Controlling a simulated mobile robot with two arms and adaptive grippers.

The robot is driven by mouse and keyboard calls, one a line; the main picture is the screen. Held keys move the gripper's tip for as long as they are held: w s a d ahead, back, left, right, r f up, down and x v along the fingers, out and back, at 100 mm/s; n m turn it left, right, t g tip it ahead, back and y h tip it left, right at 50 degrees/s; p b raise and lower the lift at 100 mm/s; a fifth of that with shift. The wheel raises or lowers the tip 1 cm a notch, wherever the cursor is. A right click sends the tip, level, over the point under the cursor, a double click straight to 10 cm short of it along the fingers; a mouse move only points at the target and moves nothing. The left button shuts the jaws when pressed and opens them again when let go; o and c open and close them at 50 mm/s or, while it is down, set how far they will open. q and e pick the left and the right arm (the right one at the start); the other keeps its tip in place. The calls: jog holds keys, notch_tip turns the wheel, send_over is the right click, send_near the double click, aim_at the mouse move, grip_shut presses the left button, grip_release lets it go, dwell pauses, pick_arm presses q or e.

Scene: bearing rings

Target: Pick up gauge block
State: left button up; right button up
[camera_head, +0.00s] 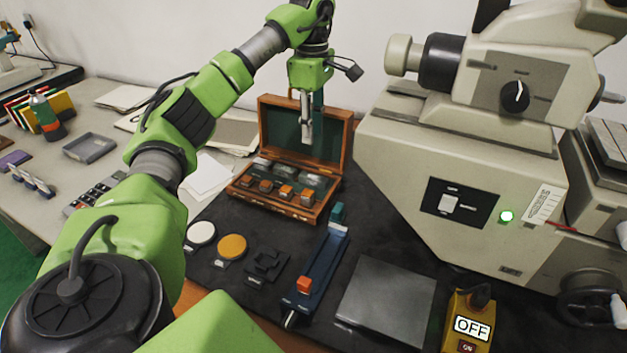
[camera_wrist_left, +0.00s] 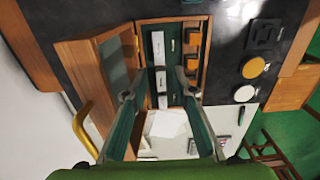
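The gauge blocks are silvery blocks (camera_head: 313,179) in the back row of an open wooden case (camera_head: 272,206). They also show in the left wrist view as a line of pale blocks (camera_wrist_left: 161,79) in a dark green lining. My left gripper (camera_head: 307,122) hangs pointing down above the case, in front of its raised lid. In the left wrist view its two fingers (camera_wrist_left: 157,92) are spread apart, on either side of the line of blocks, with nothing between them. The fingertips appear to be above the blocks. My right gripper is not in view.
Orange-brown blocks (camera_head: 286,191) fill the case's front row. The raised lid (camera_head: 348,140) stands close behind my gripper. A large beige machine (camera_head: 400,170) stands to the right. A blue fixture (camera_head: 325,262), a grey plate (camera_head: 388,300) and round discs (camera_head: 232,246) lie in front.

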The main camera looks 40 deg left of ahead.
pick_arm(q)
send_over(313, 176)
jog(key=f, duration=0.8)
jog(key=shift+s+f, duration=0.1)
jog(key=shift+s, duration=0.1)
jog(key=f, duration=0.2)
jog(key=f+p, duration=0.1)
jog(key=f, duration=0.2)
jog(key=shift+w+f, duration=0.2)
jog(key=shift+f, duration=0.1)
grip_shut()
